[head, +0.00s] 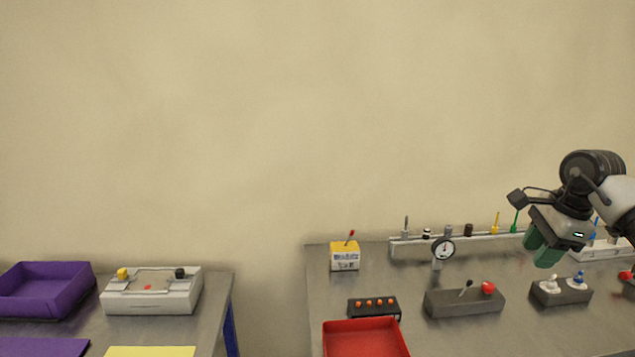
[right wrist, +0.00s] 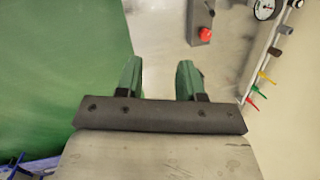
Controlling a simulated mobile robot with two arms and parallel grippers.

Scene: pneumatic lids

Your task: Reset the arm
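My right gripper (head: 541,249) is at the right side of the head view, above the right metal table (head: 480,343). Its arm comes in from the right edge. In the right wrist view the two green fingers (right wrist: 160,80) stand apart with nothing between them, so it is open and empty. It is clear of the table items below it. My left gripper is in neither view.
The right table holds a red tray (head: 365,340), a grey box with a lever and red button (head: 464,302), a gauge (head: 443,249), a tool rack (head: 408,245) and a yellow box (head: 344,260). The left table holds a purple bin (head: 45,290) and a grey device (head: 150,297). A gap separates the tables.

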